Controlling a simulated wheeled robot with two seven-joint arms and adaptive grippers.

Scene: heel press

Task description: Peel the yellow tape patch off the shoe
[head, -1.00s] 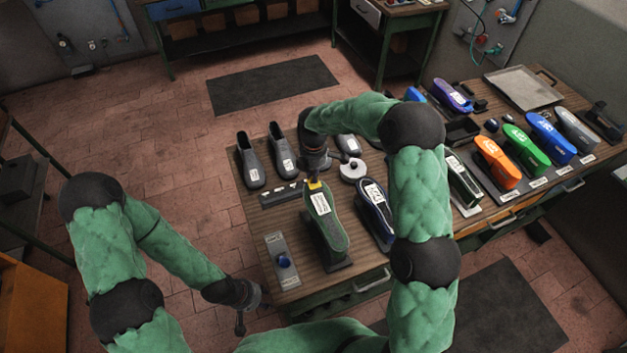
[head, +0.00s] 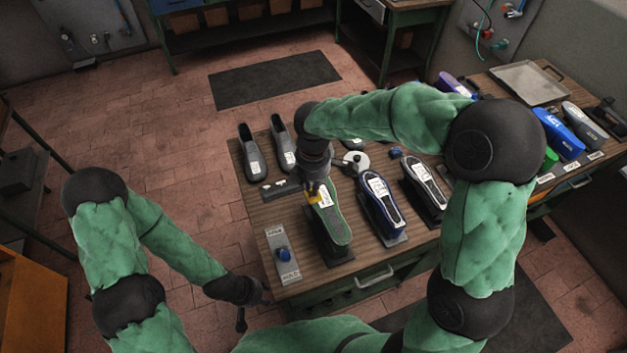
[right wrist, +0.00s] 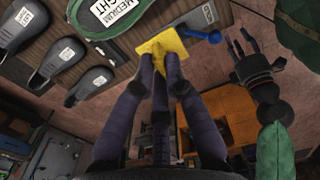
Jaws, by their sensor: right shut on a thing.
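The shoe (head: 333,226) has a green-rimmed grey sole facing up and a white label, and sits on a dark stand on the bench. The yellow tape patch (head: 313,196) is at its far end. My right gripper (head: 312,189) is over that end, shut on the patch. In the right wrist view the fingers (right wrist: 160,62) pinch the yellow patch (right wrist: 165,46), which lies flat beside the shoe's edge (right wrist: 125,28); I cannot tell whether it still touches the shoe. My left gripper (head: 241,318) hangs by the bench's near left corner, empty; its fingers look apart in the right wrist view (right wrist: 240,48).
A plate with a blue knob (head: 282,254) lies left of the shoe. A blue-rimmed shoe (head: 381,200) and a black one (head: 427,185) stand to its right.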

